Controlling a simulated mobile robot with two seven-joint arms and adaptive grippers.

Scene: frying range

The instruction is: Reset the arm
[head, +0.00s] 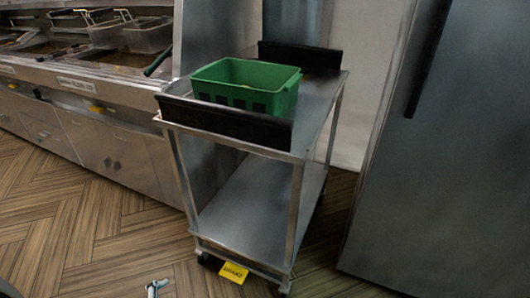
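A metal cart (245,210) stands in the middle, with an upper and a lower shelf. A green basket (245,85) with slotted sides sits upright on the cart's top shelf, between dark raised panels at the two ends. The lower shelf looks empty.
A frying range (90,100) with wire baskets (148,35) runs along the left. A tall grey metal cabinet (460,150) with a dark handle stands at the right. The wooden floor (80,220) at left is clear.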

